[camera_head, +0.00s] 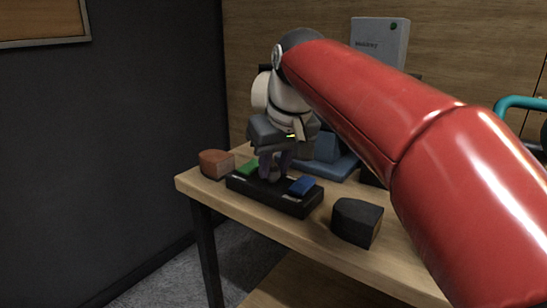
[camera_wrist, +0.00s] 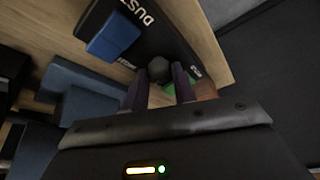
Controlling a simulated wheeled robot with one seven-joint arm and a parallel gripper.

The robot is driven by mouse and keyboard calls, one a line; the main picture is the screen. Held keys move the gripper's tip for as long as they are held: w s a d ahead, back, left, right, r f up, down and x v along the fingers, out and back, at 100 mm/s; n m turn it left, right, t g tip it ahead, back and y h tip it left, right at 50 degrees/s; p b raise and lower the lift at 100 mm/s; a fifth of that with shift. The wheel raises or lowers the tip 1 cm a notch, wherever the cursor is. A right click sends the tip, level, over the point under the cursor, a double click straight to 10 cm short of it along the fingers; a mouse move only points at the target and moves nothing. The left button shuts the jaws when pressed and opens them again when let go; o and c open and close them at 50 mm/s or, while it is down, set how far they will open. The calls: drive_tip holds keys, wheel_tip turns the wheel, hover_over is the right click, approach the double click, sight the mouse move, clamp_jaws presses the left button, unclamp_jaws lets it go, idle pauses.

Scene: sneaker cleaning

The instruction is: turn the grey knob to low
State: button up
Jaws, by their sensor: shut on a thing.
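The grey knob (camera_wrist: 158,68) is a dark round cap on a black control box. The box (camera_head: 280,201) lies near the table's front left edge, and its face with white lettering starting "DUST" shows in the wrist view (camera_wrist: 170,32). A blue block (camera_head: 302,186) and a green block (camera_head: 247,168) sit on the box on either side of the knob. My gripper (camera_head: 274,166) points down at the box from above. Its two dark fingers (camera_wrist: 161,84) are closed on the knob's sides. The knob's pointer and setting cannot be made out.
A reddish-brown block (camera_head: 216,163) lies left of the box, and a dark block (camera_head: 357,222) lies to its right. A blue object (camera_head: 334,160) is behind my gripper. A grey box (camera_head: 380,42) stands at the back. Bare wood shows at the table's front edge (camera_head: 290,236).

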drive_tip(key=shift+d+n+g+y, duration=0.15)
drive_tip(key=shift+n+g+y, duration=0.3)
drive_tip(key=shift+n, duration=1.15)
drive_tip(key=o, duration=1)
drive_tip(key=v, duration=0.7)
drive_tip(key=shift+d+r, duration=0.15)
drive_tip(key=shift+r, duration=0.25)
